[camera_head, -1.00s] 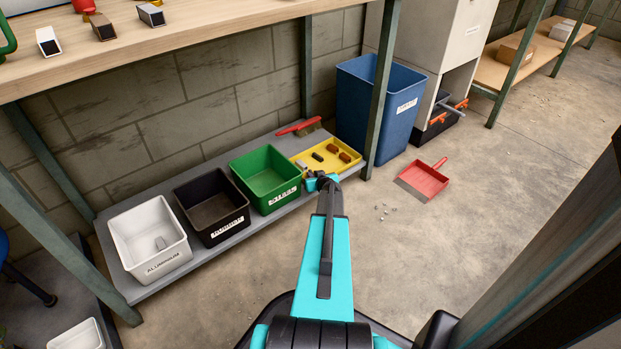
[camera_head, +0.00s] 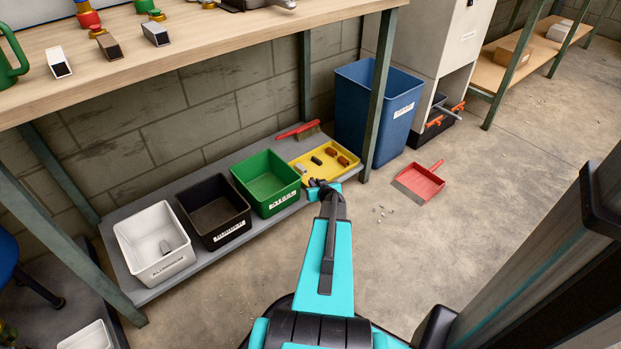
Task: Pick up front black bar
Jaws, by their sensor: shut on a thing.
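The yellow tray (camera_head: 297,160) lies at the right end of the low grey shelf. My gripper (camera_head: 314,184) is at the tray's front edge, small in view and partly hidden by my wrist. It is shut on a small dark piece, which I take to be the front black bar; its outline is hard to make out. Another black bar (camera_head: 316,161) lies in the tray behind the gripper, apart from it.
Brown bars (camera_head: 342,161) lie in the tray. Left of it stand a green bin (camera_head: 262,177), a black bin (camera_head: 213,212) and a white bin (camera_head: 154,243). A table leg (camera_head: 377,95) and blue bin (camera_head: 372,110) stand close right. A red dustpan (camera_head: 420,182) lies on the floor.

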